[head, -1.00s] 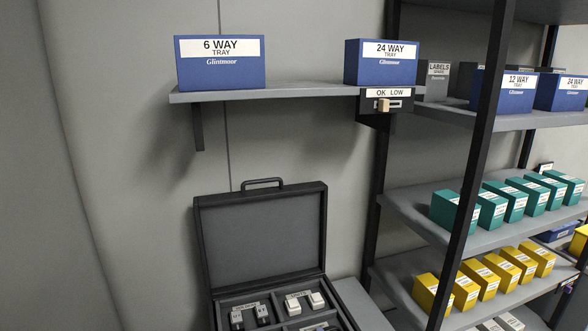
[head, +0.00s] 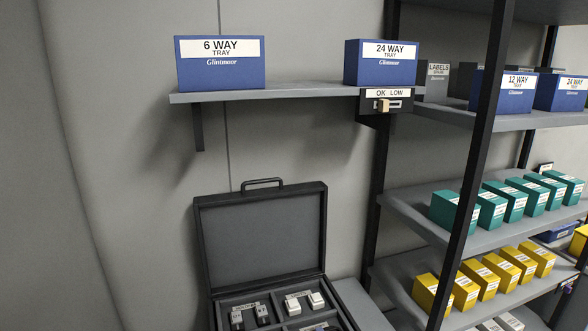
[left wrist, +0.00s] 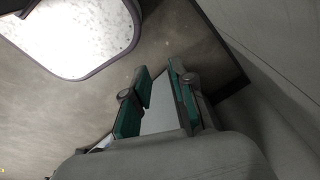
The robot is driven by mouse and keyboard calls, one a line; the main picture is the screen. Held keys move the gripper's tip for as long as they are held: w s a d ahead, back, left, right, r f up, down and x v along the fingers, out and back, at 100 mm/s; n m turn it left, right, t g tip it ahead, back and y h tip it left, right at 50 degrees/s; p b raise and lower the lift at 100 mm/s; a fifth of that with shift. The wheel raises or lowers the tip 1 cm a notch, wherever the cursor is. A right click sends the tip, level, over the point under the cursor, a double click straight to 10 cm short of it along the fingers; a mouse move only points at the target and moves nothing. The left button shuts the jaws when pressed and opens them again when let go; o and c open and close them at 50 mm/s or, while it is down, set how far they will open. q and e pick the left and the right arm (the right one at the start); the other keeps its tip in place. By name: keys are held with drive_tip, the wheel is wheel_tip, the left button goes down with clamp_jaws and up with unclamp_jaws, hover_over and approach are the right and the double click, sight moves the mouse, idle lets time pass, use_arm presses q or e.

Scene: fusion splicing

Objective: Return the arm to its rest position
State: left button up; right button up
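Neither arm shows in the head view. In the left wrist view my left gripper (left wrist: 161,72) shows its two fingers with green pads. They stand apart with a gap between them. A pale grey surface shows in the gap; it looks like background rather than a held thing. My right gripper is in no view.
An open black case (head: 262,238) stands below a wall shelf (head: 300,91). The shelf bears a 6 WAY tray box (head: 220,75) and a 24 WAY tray box (head: 381,72). An OK/LOW slider plate (head: 400,104) hangs at its right end. A rack (head: 420,213) with teal and yellow boxes stands right.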

use_arm(q)
drive_tip(key=s+d+f, duration=0.1)
drive_tip(key=s+d, duration=0.1)
drive_tip(key=s, duration=0.4)
wheel_tip(320, 180, down, 12)
drive_tip(key=b, duration=1.2)
drive_tip(key=shift+w+a+g+b, duration=0.25)
drive_tip(key=shift+w+g+b, duration=0.05)
drive_tip(key=shift+g, duration=0.1)
idle(0.8)
